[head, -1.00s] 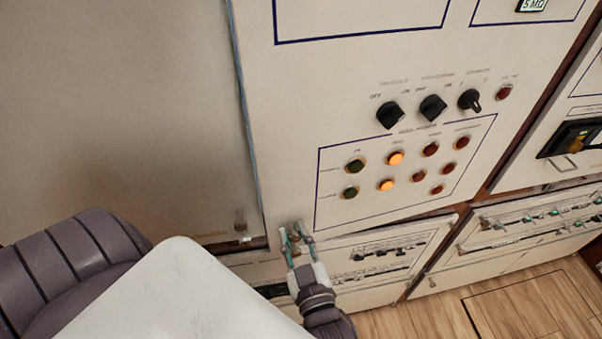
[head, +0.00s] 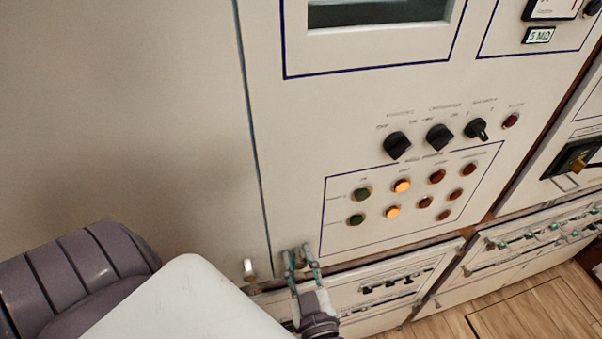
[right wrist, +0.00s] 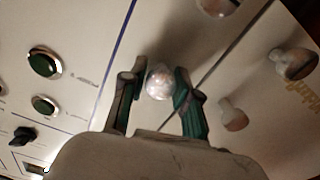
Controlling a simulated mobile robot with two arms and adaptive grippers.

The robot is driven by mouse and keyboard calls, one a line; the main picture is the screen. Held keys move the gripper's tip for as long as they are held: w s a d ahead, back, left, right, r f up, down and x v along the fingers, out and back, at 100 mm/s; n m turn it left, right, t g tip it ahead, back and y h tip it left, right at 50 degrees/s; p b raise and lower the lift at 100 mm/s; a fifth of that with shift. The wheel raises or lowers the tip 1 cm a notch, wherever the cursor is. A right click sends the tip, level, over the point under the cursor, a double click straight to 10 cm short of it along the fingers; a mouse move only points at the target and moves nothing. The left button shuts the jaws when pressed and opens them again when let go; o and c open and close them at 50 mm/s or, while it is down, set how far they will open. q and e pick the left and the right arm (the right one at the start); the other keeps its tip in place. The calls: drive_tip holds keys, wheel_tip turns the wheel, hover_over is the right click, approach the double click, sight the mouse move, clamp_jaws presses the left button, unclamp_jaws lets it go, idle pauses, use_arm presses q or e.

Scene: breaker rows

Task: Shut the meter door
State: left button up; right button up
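The meter door is the pale panel (head: 290,150) with a window at its top, dark rotary knobs and a blue-framed group of lamps. It looks nearly flush with the big pale panel on its left, with a thin dark seam between them. My right gripper (head: 303,252) is at the door's lower left corner. In the right wrist view, its green-padded fingers (right wrist: 160,88) close on both sides of a round metal knob (right wrist: 160,80) on the door. The fingertips partly cover this knob in the head view. My left gripper is not in view.
A plain pale panel (head: 130,120) fills the left, with a small metal knob (head: 249,269) near the seam. Lower breaker panels (head: 385,285) with rows of switches sit below the door. A neighbouring cabinet is on the right; wooden floor (head: 450,325) shows below.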

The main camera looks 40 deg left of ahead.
drive_tip(key=o, duration=0.3)
drive_tip(key=shift+w+a+f, duration=0.1)
drive_tip(key=shift+a+f, duration=0.05)
drive_tip(key=shift+a, duration=0.15)
drive_tip(key=shift+d, duration=0.2)
drive_tip(key=v, duration=1.2)
drive_tip(key=shift+a, duration=0.1)
